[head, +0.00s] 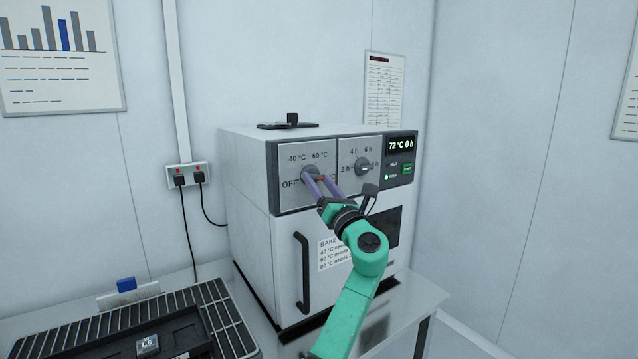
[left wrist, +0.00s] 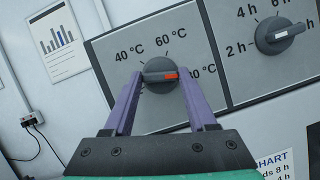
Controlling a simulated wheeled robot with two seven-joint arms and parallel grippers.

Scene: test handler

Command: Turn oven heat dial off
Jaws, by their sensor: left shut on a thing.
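The oven (head: 262,205) is a white box with two dials on its front panel. The heat dial (left wrist: 158,72) is a dark round knob with a grip bar and a red mark. In the left wrist view the red mark points right, toward the 80 °C label. The 40 °C and 60 °C labels show above; OFF (head: 290,184) shows in the head view. My left gripper (head: 313,174) is shut on the heat dial, one purple finger on each side, partly hiding it in the head view. My right gripper is not in view.
The time dial (head: 363,168) sits right of the heat dial, beside a display (head: 401,145) reading 72 °C 0 h. Below are the door handle (head: 303,272) and a bake chart. A dark rack (head: 225,318) lies at the bottom left of the table.

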